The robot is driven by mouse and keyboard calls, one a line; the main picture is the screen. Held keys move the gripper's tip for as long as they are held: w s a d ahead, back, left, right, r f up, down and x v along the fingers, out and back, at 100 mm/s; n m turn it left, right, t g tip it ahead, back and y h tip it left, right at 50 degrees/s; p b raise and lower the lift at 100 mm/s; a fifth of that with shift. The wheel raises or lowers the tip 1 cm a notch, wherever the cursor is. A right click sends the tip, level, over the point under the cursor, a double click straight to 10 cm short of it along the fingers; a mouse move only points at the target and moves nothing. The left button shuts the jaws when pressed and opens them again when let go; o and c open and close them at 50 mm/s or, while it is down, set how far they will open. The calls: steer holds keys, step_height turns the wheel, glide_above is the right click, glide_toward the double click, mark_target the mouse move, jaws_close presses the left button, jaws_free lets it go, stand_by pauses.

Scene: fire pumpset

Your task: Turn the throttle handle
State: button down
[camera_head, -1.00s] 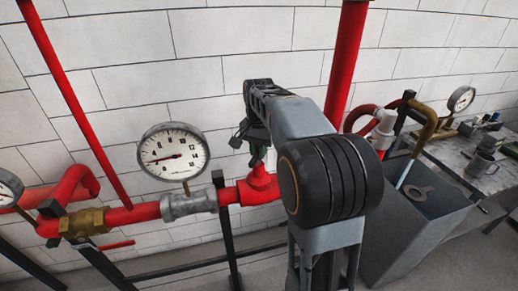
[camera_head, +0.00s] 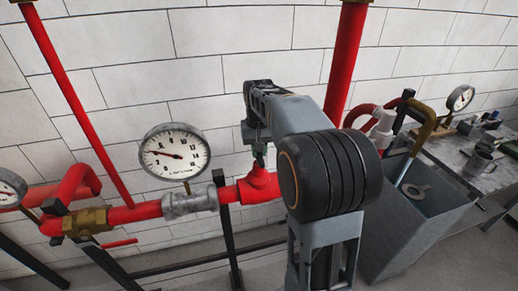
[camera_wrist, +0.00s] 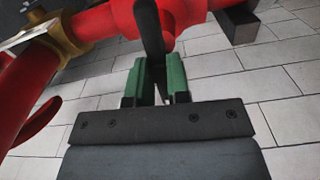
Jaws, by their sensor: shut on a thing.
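The throttle handle (camera_wrist: 149,30) is a dark, flat lever in front of a red pipe fitting in the wrist view. My gripper (camera_wrist: 158,82), with green finger pads, is shut on its lower end. In the head view my gripper (camera_head: 259,150) is over the red pipe tee (camera_head: 259,184), left of the thick upright red pipe. The handle cannot be made out clearly there. A round white gauge (camera_head: 175,153) stands on the pipe to the left, its needle pointing left and slightly up.
A brass valve (camera_head: 85,222) and a second gauge (camera_head: 8,190) are at the far left. A grey tank (camera_head: 410,235) with a hose and white nozzle stands at the right, beside a workbench (camera_head: 480,170) with another gauge. The tiled wall is close behind the pipes.

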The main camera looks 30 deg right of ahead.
stand_by(0.4)
steer(key=c, duration=1.1)
jaws_free()
step_height(320, 180, up, 14)
steer(key=shift+f, duration=0.1)
steer(key=shift+s+a+f+n+t, duration=0.7)
steer(key=shift+s+a+f, duration=0.95)
steer(key=shift+s+f, duration=1.1)
steer(key=shift+s+a+f+n+t, duration=0.35)
steer(key=shift+s+a+f+t, duration=0.55)
steer(key=shift+s+a+f, duration=1.3)
steer(key=shift+s+a+f+n+t, duration=0.55)
steer(key=shift+s+a+f+t, duration=0.4)
steer(key=shift+s+f, duration=2.3)
steer(key=shift+s+a+r+g, duration=0.1)
steer(key=shift+a+r+g, duration=0.05)
steer(key=shift+g, duration=0.1)
